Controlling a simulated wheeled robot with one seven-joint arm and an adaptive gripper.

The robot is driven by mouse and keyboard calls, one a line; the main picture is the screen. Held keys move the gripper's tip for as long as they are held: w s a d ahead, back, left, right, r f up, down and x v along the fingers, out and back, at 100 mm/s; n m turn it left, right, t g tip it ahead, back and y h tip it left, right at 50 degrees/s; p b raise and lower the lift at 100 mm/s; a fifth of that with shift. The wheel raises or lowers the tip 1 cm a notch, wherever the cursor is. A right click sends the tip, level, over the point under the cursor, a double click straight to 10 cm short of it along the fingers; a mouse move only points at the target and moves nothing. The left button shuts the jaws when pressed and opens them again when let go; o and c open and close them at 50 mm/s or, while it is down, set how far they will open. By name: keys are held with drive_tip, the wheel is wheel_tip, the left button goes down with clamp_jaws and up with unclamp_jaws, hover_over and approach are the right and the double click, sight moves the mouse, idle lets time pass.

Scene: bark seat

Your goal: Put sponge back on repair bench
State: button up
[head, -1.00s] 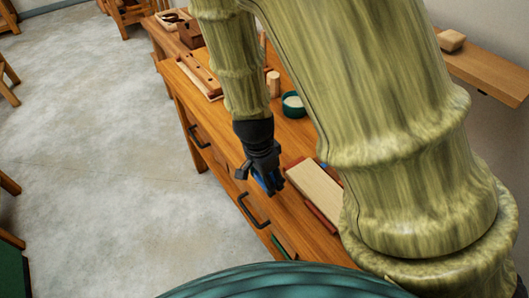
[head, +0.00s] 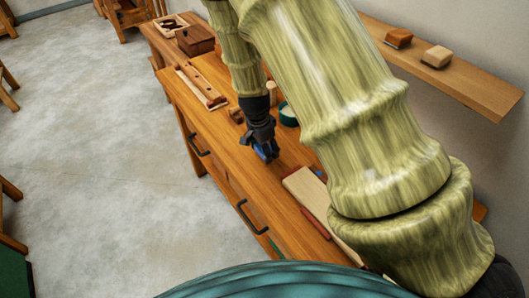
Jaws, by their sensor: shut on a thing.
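My gripper (head: 266,153) is black and points down over the repair bench (head: 217,126), near its front edge. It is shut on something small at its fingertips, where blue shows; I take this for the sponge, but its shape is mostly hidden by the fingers. I cannot tell whether it touches the bench top. The bench is orange-brown wood with dark drawer handles.
A pale board (head: 305,188) lies nearer on the bench, with red pieces beside it. A green bowl (head: 289,116) stands behind the gripper. A wooden rack (head: 202,88) and box (head: 195,40) are farther left. A wall shelf (head: 470,75) holds two blocks.

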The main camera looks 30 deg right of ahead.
sight(260, 149)
drive_tip(key=shift+f+p, duration=0.85)
drive_tip(key=shift+f, duration=0.95)
drive_tip(key=shift+f, duration=0.15)
drive_tip(key=o, duration=0.9)
drive_tip(key=shift+s+a+r+b, duration=0.1)
drive_tip(key=shift+a+r+b, duration=0.4)
drive_tip(key=shift+r, duration=1.55)
drive_tip(key=shift+w+a+r+b, duration=0.1)
drive_tip(key=shift+r+b, duration=0.65)
drive_tip(key=shift+r, duration=1.3)
drive_tip(key=shift+s+a+r+b, duration=0.1)
drive_tip(key=shift+a+r+b, duration=0.4)
drive_tip(key=shift+r, duration=1.55)
drive_tip(key=shift+d, duration=0.2)
